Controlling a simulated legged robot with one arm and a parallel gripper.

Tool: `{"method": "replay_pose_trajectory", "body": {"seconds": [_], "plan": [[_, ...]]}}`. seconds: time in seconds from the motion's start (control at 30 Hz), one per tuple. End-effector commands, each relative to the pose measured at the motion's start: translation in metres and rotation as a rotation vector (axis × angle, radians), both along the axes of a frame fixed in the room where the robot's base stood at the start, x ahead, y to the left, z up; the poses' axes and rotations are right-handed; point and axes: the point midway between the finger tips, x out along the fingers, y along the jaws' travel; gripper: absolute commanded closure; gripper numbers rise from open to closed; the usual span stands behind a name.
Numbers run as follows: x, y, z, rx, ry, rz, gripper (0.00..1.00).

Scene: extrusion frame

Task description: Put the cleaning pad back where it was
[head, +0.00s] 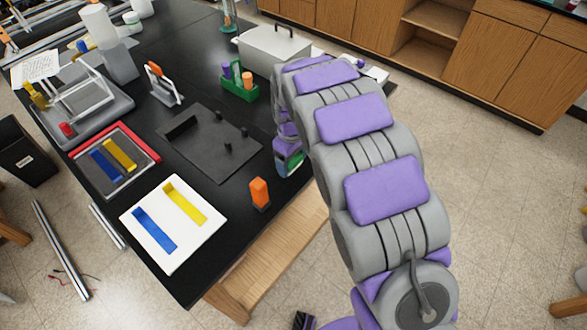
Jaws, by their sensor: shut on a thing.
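My gripper (289,160) is at the right edge of the black table, at the end of my grey and purple arm. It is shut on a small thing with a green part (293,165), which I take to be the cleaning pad. The arm and gripper hide most of it, and I cannot tell whether it touches the table. A dark flat plate (205,150) with small dark upright pieces lies just left of the gripper.
An orange block (259,192) stands near the front edge. A white board (183,240) and a red-rimmed tray (135,175) hold blue and yellow strips. A green holder (239,88) and a grey metal box (272,50) stand behind the gripper.

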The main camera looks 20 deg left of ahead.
Motion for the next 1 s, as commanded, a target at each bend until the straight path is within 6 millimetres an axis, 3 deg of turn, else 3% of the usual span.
{"method": "replay_pose_trajectory", "body": {"seconds": [0.2,0.67,0.7,0.9,1.0], "plan": [[0.0,-0.006,-0.034,0.006,0.001,-0.001,0.55],[0.0,-0.003,-0.042,0.004,-0.002,-0.001,0.55],[0.001,-0.002,-0.042,0.003,-0.001,-0.001,0.18],[0.0,-0.003,-0.041,0.004,-0.002,-0.001,0.0],[0.0,-0.006,-0.041,0.006,0.0,-0.001,0.0]]}}
